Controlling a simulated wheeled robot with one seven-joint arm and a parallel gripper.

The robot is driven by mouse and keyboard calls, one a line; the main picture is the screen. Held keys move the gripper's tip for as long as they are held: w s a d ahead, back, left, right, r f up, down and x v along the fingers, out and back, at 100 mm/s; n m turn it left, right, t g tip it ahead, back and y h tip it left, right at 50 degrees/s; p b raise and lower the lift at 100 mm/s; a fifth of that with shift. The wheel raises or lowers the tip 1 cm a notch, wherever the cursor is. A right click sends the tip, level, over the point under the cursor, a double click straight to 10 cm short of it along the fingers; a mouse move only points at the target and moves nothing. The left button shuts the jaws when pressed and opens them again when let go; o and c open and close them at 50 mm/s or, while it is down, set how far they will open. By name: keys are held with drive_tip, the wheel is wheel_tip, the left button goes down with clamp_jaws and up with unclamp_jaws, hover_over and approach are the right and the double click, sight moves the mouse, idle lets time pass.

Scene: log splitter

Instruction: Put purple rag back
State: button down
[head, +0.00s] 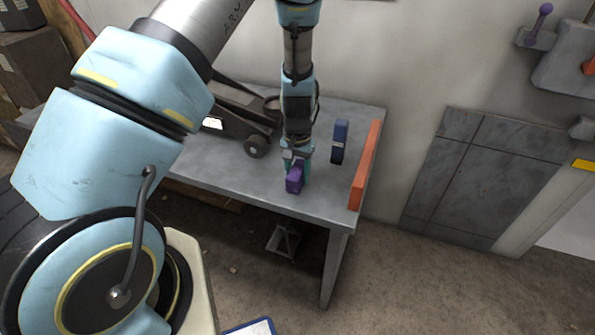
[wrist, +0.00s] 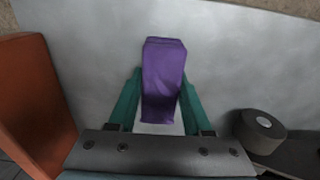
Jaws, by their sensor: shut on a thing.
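The purple rag (head: 294,182) is a small folded block near the front edge of the grey table. In the wrist view the purple rag (wrist: 162,78) stands between the two green fingers of my gripper (wrist: 161,100). My gripper (head: 297,165) points down over the table and is shut on the rag. I cannot tell whether the rag touches the tabletop. The rag's far side is hidden by the gripper in the head view.
The grey table (head: 230,167) has an orange board (head: 364,168) upright along its right edge. A dark blue block (head: 339,142) stands right of my gripper. A dark wheeled tool (head: 240,115) lies to the left. Bare tabletop lies between the rag and the board.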

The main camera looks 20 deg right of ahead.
sight(296, 169)
drive_tip(key=shift+f, duration=0.1)
drive_tip(key=shift+f+b, duration=0.25)
drive_tip(key=shift+b, duration=0.05)
drive_tip(key=shift+c, duration=1.7)
unclamp_jaws()
drive_tip(key=shift+r, duration=0.1)
drive_tip(key=r+b, duration=0.1)
drive_tip(key=r, duration=0.4)
drive_tip(key=r+b, duration=0.2)
drive_tip(key=r, duration=0.4)
drive_tip(key=shift+w+a, duration=0.1)
drive_tip(key=shift+a, duration=0.1)
drive_tip(key=w+a+r+n, duration=0.1)
drive_tip(key=a+r+n, duration=0.15)
drive_tip(key=a, duration=0.45)
drive_tip(key=w+a+r+n, duration=0.1)
drive_tip(key=a+r, duration=0.2)
drive_tip(key=a, duration=0.3)
drive_tip(key=s+a+r+n, duration=0.2)
drive_tip(key=s+a, duration=0.1)
drive_tip(key=a, duration=0.5)
drive_tip(key=s+a+r+n+t, duration=0.1)
drive_tip(key=s+a+r+n, duration=0.1)
drive_tip(key=a, duration=0.7)
drive_tip(key=shift+s+r+t, duration=0.3)
drive_tip(key=shift+s+r, duration=0.05)
drive_tip(key=shift+s, duration=0.25)
